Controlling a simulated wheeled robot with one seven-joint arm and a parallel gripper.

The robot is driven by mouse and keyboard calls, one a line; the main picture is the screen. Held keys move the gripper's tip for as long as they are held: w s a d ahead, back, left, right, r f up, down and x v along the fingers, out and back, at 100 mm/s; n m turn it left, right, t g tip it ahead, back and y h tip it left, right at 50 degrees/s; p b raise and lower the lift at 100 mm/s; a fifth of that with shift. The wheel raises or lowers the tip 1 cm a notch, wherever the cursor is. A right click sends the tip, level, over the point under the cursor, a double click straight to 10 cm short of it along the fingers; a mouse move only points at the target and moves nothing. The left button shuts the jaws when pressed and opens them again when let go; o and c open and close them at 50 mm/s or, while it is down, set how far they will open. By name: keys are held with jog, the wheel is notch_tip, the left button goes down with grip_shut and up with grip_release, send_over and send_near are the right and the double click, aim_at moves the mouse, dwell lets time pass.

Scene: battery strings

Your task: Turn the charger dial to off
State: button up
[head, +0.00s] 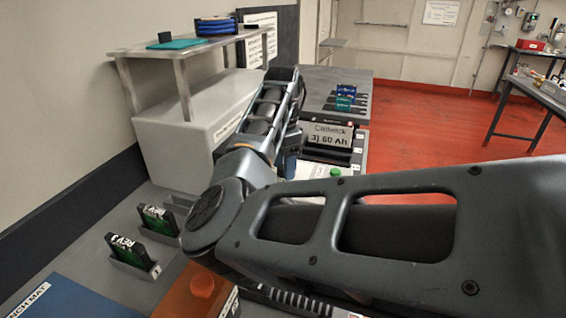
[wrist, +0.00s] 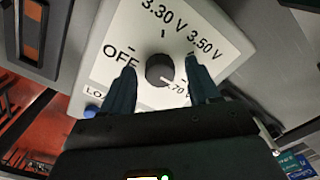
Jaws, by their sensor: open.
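The charger dial is a dark round knob (wrist: 159,69) on a white panel (wrist: 103,77) in the wrist view. The panel reads OFF at the left, 3.30 V at the top, 3.50 V at the right and a partly covered .70 V at the lower right. A small pale mark on the knob seems to face the .70 V label. My gripper (wrist: 160,67) is open, with one finger on each side of the knob. Contact with the knob cannot be told. In the head view my arm reaches toward the back, and I cannot make out the dial.
A raised shelf (head: 190,46) stands over a grey box (head: 190,125) left of my arm. Boards in holders (head: 133,251) and an orange block (head: 195,291) lie nearer. A Caltwick 60 Ah battery (head: 330,136) is just right of my arm.

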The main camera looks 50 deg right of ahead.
jog(key=shift+f, duration=0.15)
jog(key=c, duration=1)
jog(key=shift+c, duration=0.2)
